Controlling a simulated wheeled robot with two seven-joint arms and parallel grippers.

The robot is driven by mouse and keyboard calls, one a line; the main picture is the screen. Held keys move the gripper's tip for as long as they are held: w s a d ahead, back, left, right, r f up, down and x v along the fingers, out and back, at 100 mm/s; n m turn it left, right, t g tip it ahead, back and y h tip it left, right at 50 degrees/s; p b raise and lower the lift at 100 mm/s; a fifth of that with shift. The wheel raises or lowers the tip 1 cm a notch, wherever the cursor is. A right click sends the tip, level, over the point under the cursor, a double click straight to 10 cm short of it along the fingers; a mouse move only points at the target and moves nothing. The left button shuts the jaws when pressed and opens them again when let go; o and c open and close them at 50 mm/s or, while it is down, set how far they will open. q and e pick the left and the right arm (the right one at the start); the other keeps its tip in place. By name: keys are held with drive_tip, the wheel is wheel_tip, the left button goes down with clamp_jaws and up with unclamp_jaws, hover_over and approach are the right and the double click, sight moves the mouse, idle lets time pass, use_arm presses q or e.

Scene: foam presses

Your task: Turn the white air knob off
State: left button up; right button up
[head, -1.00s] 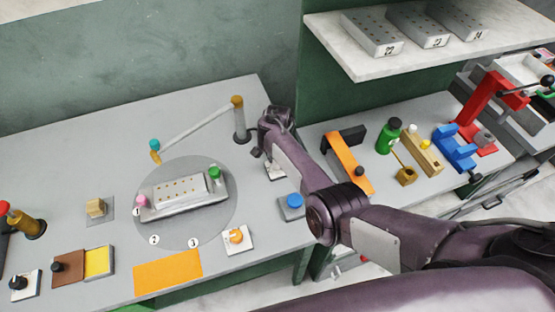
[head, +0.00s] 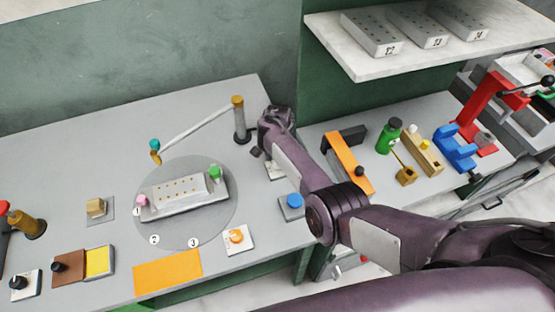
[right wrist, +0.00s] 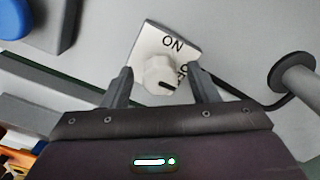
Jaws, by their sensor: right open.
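The white air knob (right wrist: 160,73) sits on a white plate (right wrist: 150,43) marked ON, with a second label partly hidden beside the knob. A dark mark shows on the knob's near side; I cannot tell for sure which label it faces. My right gripper (right wrist: 162,86) is open, with one finger on each side of the knob; I see gaps and cannot confirm contact. In the head view my right gripper (head: 262,148) is over the table's right side, and the plate (head: 275,170) is partly hidden by my arm. My left gripper is not in view.
A blue button (head: 294,201) and a plate with an orange knob (head: 236,237) lie nearby. A post (head: 239,120) with a swing arm stands to the left. A round turntable (head: 215,230) holds a metal mould (head: 180,188). An orange bracket (head: 348,162) stands right.

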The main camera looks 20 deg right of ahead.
wheel_tip(320, 180, up, 8)
drive_tip(key=shift+f, duration=0.1)
idle(0.6)
drive_tip(key=shift+s+f, duration=0.1)
